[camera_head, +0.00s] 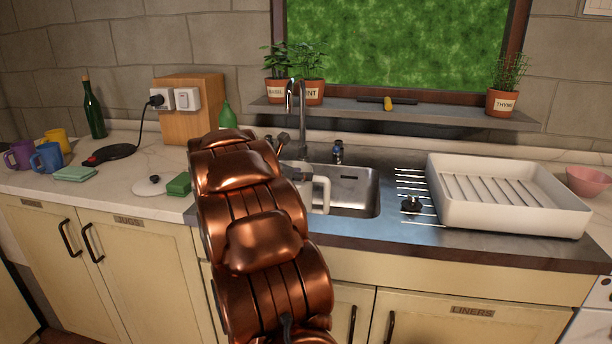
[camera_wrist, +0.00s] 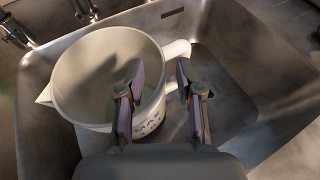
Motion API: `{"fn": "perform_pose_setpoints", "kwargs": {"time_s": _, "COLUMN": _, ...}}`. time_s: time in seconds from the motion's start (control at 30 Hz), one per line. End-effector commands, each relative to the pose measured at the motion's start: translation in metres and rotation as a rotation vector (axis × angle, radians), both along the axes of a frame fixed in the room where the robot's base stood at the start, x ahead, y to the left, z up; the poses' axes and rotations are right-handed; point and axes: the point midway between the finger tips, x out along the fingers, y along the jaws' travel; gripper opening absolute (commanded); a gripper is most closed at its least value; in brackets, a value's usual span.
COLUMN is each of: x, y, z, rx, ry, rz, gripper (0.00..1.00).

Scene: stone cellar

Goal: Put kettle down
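The white kettle (camera_wrist: 85,70) is in the metal sink (camera_head: 362,190), lidless and open at the top, spout to the left in the wrist view. Whether its base touches the sink floor is hard to tell. Its handle (camera_wrist: 178,49) faces my gripper and also shows in the head view (camera_head: 322,194). My gripper (camera_wrist: 158,72) is open, its fingers apart with part of the handle showing in the gap and not visibly clamped. A black round kettle base (camera_head: 112,153) lies on the left counter, corded to the wall.
A white lid (camera_head: 150,186) and green sponge (camera_head: 179,184) lie left of the sink. Mugs (camera_head: 47,158) and a bottle (camera_head: 93,110) stand farther left. The tap (camera_head: 301,120) rises behind the sink. A white dish rack (camera_head: 505,215) and black plug (camera_head: 411,205) are right.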

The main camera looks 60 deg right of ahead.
Motion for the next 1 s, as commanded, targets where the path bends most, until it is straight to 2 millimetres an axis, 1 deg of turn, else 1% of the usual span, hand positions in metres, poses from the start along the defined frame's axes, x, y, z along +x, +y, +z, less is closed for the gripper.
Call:
{"fn": "perform_pose_setpoints", "kwargs": {"time_s": 0.03, "x": 0.002, "y": 0.010, "z": 0.006, "rx": -0.001, "ry": -0.001, "rz": 0.004, "gripper": 0.36}}
{"fn": "perform_pose_setpoints", "kwargs": {"time_s": 0.2, "x": 0.007, "y": 0.041, "z": 0.018, "rx": 0.001, "ry": -0.001, "rz": 0.006, "gripper": 0.36}}
{"fn": "perform_pose_setpoints", "kwargs": {"time_s": 0.4, "x": 0.008, "y": 0.067, "z": 0.028, "rx": 0.001, "ry": 0.000, "rz": 0.003, "gripper": 0.36}}
{"fn": "perform_pose_setpoints", "kwargs": {"time_s": 0.6, "x": 0.009, "y": 0.078, "z": 0.031, "rx": 0.003, "ry": 0.002, "rz": 0.001, "gripper": 0.36}}
{"fn": "perform_pose_setpoints", "kwargs": {"time_s": 1.0, "x": 0.009, "y": 0.079, "z": 0.031, "rx": 0.003, "ry": 0.001, "rz": 0.000, "gripper": 0.36}}
